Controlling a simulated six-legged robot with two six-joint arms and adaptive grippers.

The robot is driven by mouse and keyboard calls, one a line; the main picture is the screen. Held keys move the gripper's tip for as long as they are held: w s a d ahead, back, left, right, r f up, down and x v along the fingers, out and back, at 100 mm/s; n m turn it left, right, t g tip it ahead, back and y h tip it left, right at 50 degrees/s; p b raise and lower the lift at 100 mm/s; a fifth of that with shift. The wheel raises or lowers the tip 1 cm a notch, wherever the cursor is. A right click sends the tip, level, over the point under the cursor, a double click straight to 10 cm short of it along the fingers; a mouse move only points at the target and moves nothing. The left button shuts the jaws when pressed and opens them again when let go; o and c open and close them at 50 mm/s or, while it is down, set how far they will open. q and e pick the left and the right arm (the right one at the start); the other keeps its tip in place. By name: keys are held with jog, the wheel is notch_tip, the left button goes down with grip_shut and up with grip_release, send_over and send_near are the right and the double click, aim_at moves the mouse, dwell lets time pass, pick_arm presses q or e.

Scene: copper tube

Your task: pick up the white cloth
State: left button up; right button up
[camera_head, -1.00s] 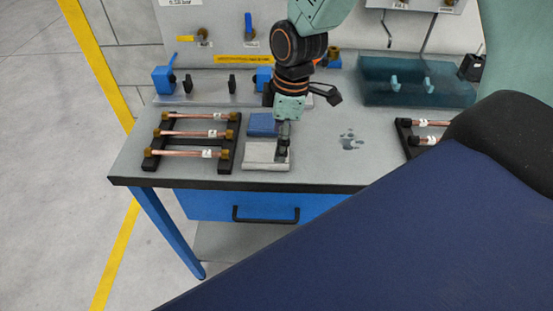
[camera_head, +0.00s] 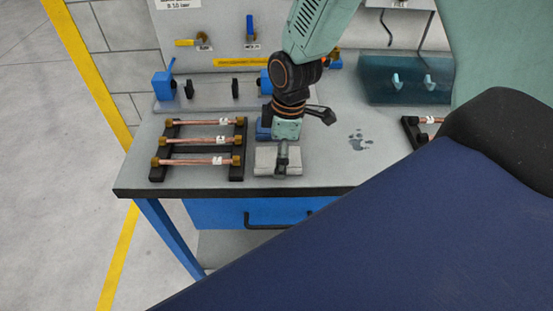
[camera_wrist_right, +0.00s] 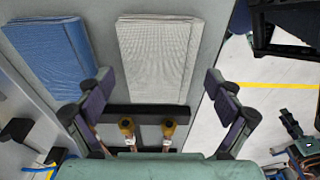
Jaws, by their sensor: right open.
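The white cloth (camera_head: 264,160) lies folded flat near the table's front edge, right of the tube rack. In the right wrist view the white cloth (camera_wrist_right: 157,55) lies ahead of and between the spread fingers. My right gripper (camera_head: 281,160) is over the cloth in the head view, hiding part of it. In the wrist view the right gripper (camera_wrist_right: 160,85) is open, with nothing held between its fingers. Whether a finger touches the cloth cannot be told. My left gripper is not in view.
A folded blue cloth (camera_wrist_right: 50,50) lies beside the white one, mostly hidden behind my gripper in the head view. A black rack (camera_head: 238,165) with copper tubes (camera_head: 195,161) stands to the left. A valve fixture (camera_head: 210,97) stands behind. Bare tabletop lies right of the cloth.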

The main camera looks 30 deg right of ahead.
jog(key=shift+w+d+f, duration=0.1)
jog(key=shift+w+d, duration=0.1)
jog(key=c, duration=0.4)
jog(key=shift+s+a, duration=0.15)
jog(key=c, duration=0.6)
jog(key=shift+c, duration=0.7)
notch_tip(320, 180, up, 10)
jog(key=p, duration=0.1)
jog(key=o, duration=0.5)
jog(key=c, duration=0.5)
